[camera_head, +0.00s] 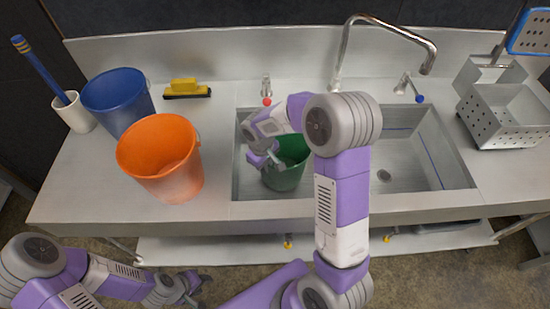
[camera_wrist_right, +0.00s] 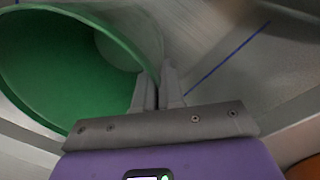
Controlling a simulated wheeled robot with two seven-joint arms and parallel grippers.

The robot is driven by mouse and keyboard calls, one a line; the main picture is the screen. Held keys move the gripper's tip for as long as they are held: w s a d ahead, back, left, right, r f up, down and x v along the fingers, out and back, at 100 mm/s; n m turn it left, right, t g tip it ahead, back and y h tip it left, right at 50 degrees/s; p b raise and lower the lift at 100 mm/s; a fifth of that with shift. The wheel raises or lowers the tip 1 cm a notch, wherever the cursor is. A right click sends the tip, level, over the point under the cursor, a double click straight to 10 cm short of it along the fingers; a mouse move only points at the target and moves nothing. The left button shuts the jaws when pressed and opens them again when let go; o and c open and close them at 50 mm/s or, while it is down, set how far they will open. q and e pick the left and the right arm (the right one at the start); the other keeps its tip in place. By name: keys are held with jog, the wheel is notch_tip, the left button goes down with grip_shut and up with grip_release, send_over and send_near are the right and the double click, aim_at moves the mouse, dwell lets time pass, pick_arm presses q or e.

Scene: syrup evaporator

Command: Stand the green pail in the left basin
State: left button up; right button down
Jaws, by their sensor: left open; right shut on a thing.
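The green pail (camera_head: 287,172) is upright or nearly so, within the left basin (camera_head: 247,185) in the head view. Whether its base touches the basin floor cannot be told. My right gripper (camera_head: 268,162) is shut on the pail's rim at its left side. In the right wrist view the fingers (camera_wrist_right: 158,92) pinch the rim of the pail (camera_wrist_right: 65,65), whose open mouth lies to the left. My right arm hides part of the basin and pail. My left gripper (camera_head: 188,287) is open and empty, low in front of the counter.
An orange bucket (camera_head: 170,180), a blue bucket (camera_head: 118,100), a white cup (camera_head: 73,112) holding a brush and a yellow brush (camera_head: 185,88) stand left on the counter. The right basin (camera_head: 415,165) is empty. The faucet (camera_head: 380,30) rises behind; perforated metal baskets (camera_head: 510,115) stand right.

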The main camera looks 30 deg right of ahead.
jog(key=d, duration=0.1)
jog(key=w+d, duration=0.1)
jog(key=d, duration=0.1)
jog(key=w+d+f, duration=0.1)
jog(key=shift+d+b, duration=0.3)
jog(key=shift+b, duration=0.05)
jog(key=shift+f, duration=0.1)
jog(key=shift+f, duration=0.15)
jog(key=c, duration=1.3)
grip_release()
jog(key=shift+s, duration=0.1)
jog(key=shift+o, duration=0.2)
notch_tip(320, 180, up, 12)
jog(key=a+p, duration=0.1)
jog(key=p, duration=0.2)
jog(key=shift+s+r, duration=0.15)
jog(key=shift+r, duration=0.05)
